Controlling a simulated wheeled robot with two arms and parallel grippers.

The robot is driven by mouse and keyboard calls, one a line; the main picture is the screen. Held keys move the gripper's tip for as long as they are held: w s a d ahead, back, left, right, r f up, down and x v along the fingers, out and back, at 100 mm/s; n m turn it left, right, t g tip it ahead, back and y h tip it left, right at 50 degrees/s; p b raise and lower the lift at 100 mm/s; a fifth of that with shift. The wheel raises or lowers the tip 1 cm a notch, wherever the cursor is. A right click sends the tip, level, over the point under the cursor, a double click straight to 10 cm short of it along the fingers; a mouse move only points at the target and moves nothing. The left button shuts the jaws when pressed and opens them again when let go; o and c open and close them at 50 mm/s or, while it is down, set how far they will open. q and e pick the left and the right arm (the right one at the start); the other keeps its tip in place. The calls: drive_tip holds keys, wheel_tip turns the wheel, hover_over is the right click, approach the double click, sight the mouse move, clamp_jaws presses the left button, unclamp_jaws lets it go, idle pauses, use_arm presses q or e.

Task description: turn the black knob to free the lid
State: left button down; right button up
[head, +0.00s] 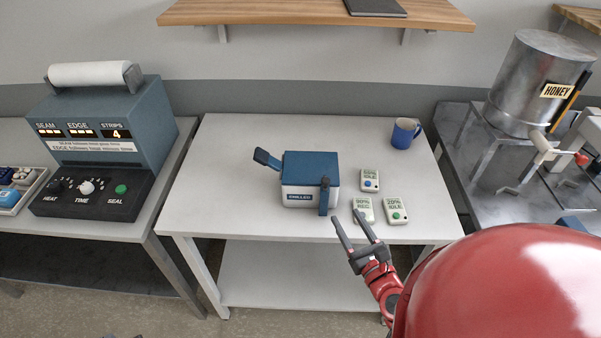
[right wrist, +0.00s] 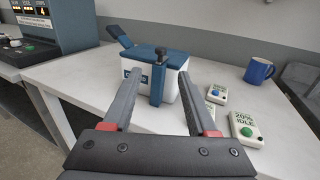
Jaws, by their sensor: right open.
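A small white box with a blue lid (head: 312,168) and a "CHILLED" label stands on the middle table. The lid looks shut. A blue upright latch strap (head: 324,197) is on its front right. In the right wrist view a black knob (right wrist: 161,52) sits at the top of that strap. A blue handle (head: 266,159) sticks up at the box's left side. My right gripper (head: 351,214) is open and empty, in front of the box near the table's front edge. In the right wrist view its fingers point toward the box and strap, apart from them. My left gripper is out of view.
Several small white devices with coloured buttons, such as one with a green button (head: 396,209), lie right of the box. A blue mug (head: 404,133) stands at the back right. A sealing machine (head: 108,140) is left; a metal honey tank (head: 535,85) is right. The table's left part is clear.

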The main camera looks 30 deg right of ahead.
sight(328, 183)
drive_tip(key=w+d+p, duration=0.1)
drive_tip(key=w, duration=0.4)
drive_tip(key=w+d+p, duration=0.1)
drive_tip(key=w, duration=0.4)
drive_tip(key=w+d+p, duration=0.1)
drive_tip(key=w+p, duration=0.1)
drive_tip(key=w, duration=0.3)
drive_tip(key=shift+w+r, duration=0.15)
drive_tip(key=shift+w, duration=0.9)
drive_tip(key=shift+c, duration=0.2)
clamp_jaws()
